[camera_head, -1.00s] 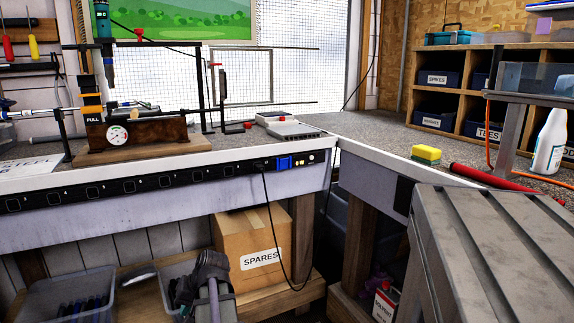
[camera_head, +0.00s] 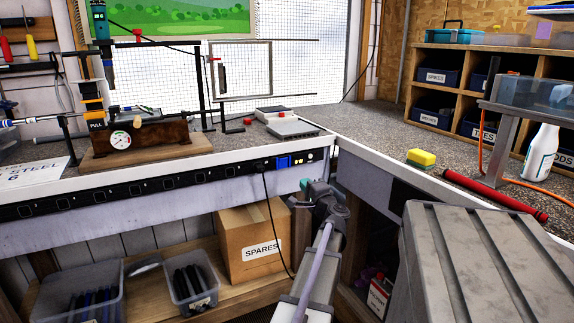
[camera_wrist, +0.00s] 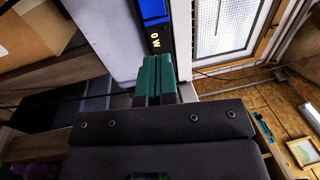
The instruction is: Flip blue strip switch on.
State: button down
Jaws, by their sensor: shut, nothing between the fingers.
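The blue strip switch (camera_head: 283,162) is near the right end of the black power strip (camera_head: 220,172) on the bench's front edge. Small white and yellow marks lie just right of it. In the wrist view the blue switch (camera_wrist: 153,10) is at the top edge, partly cut off, with the strip's end (camera_wrist: 156,42) below it. My gripper (camera_head: 304,184) is just below and right of the switch, apart from it. Its green fingers (camera_wrist: 158,70) are closed together and empty. Whether the switch is on cannot be told.
A black cord (camera_head: 265,205) hangs from the strip just left of my gripper. A SPARES box (camera_head: 245,240) stands on the lower shelf. A grey ridged case (camera_head: 490,270) stands at the lower right. The bench corner (camera_head: 331,142) is close to the strip's right end.

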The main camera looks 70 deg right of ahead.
aim_at(284, 160)
jog(key=p+x, duration=0.2)
jog(key=x, duration=1.2)
jog(key=shift+w, duration=0.1)
